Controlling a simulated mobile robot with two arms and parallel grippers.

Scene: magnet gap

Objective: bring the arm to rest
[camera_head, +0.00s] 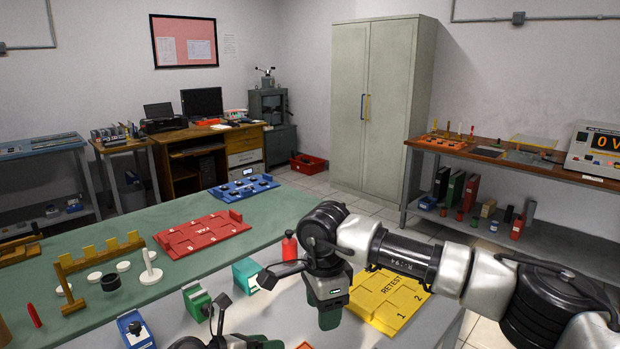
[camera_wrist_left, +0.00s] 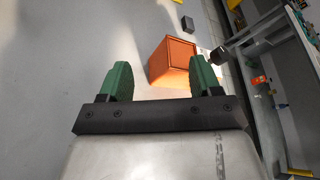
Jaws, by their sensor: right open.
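My right arm comes in from the right of the head view, stretched over the front edge of the bench. Its right gripper (camera_head: 328,315) points down beside the yellow RETEST tray (camera_head: 392,300), with green fingers seen nearly edge-on. It is open, and I see nothing held in it. My left arm shows only in part at the bottom of the head view. In the left wrist view the left gripper (camera_wrist_left: 160,78) has its two green fingers wide apart with nothing gripped. An orange box (camera_wrist_left: 170,62) lies beyond the fingertips, close to the right finger in the picture.
The green bench (camera_head: 285,205) carries a red tray (camera_head: 203,233), a blue tray (camera_head: 243,187) and a wooden rack (camera_head: 99,256) with white discs. A red bottle (camera_head: 289,246) and a teal block (camera_head: 246,273) stand near my right gripper. The cabinet (camera_head: 380,105) is far back.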

